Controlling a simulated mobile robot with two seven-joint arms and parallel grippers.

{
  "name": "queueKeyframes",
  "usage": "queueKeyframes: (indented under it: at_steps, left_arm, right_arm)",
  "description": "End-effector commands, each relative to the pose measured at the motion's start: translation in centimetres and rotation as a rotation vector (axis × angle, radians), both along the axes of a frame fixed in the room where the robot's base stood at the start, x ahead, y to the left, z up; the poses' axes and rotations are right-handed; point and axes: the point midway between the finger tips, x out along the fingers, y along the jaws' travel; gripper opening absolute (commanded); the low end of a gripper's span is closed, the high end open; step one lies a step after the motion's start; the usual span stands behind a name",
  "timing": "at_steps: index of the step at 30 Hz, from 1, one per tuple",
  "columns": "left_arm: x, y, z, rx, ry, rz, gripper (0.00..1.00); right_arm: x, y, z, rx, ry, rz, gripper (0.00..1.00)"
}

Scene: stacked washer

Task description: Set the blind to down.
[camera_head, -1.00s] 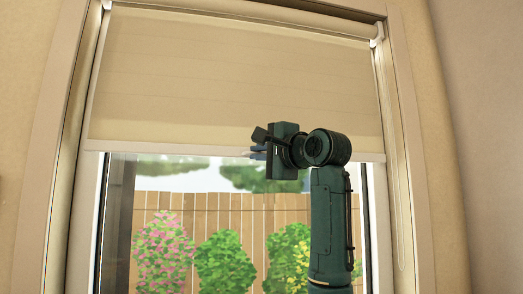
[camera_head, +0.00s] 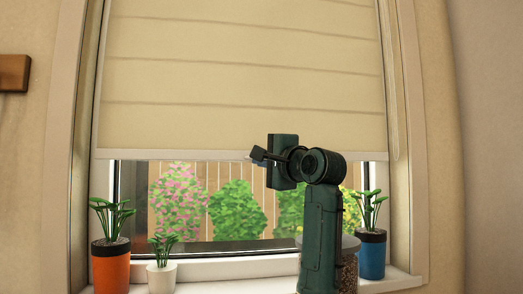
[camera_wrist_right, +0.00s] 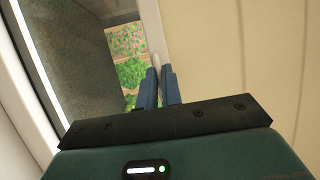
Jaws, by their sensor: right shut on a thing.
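The beige blind (camera_head: 240,80) hangs over the upper part of the window, and its pale bottom rail (camera_head: 180,154) sits at about the height of the bushes outside. Bare glass shows below it. My right gripper (camera_wrist_right: 161,88) is shut on the bottom rail (camera_wrist_right: 156,62), which runs between its two blue fingers in the right wrist view. In the head view the gripper's body is in front of the rail and the fingers are hidden. My left gripper is in no view.
The window sill (camera_head: 205,271) holds an orange-potted plant (camera_head: 110,268), a small white-potted plant (camera_head: 162,278) and a blue-potted plant (camera_head: 371,255). A jar (camera_head: 348,268) stands partly behind my right arm. A brown wooden piece (camera_head: 14,73) is on the left wall.

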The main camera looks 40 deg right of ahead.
Motion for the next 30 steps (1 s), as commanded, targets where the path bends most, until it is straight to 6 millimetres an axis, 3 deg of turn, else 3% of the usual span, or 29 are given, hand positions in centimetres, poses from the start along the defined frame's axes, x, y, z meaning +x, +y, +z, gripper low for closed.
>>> queueKeyframes:
  at_steps: [4,17,18,26,30]
  left_arm:
    - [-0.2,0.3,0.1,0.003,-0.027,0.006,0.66]
    - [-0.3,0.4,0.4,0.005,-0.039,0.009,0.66]
    - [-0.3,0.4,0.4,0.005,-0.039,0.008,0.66]
    - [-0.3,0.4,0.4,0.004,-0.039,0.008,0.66]
    - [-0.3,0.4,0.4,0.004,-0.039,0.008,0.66]
  right_arm:
    - [0.0,0.0,-1.5,0.000,0.000,-0.001,0.00]
    - [0.1,0.0,-2.1,0.001,0.010,0.001,0.00]
    - [0.1,0.0,-2.1,0.001,0.010,0.001,0.08]
    - [0.1,0.0,-2.0,0.001,0.006,0.001,0.29]
    - [0.1,0.0,-1.9,0.000,0.004,0.001,0.29]
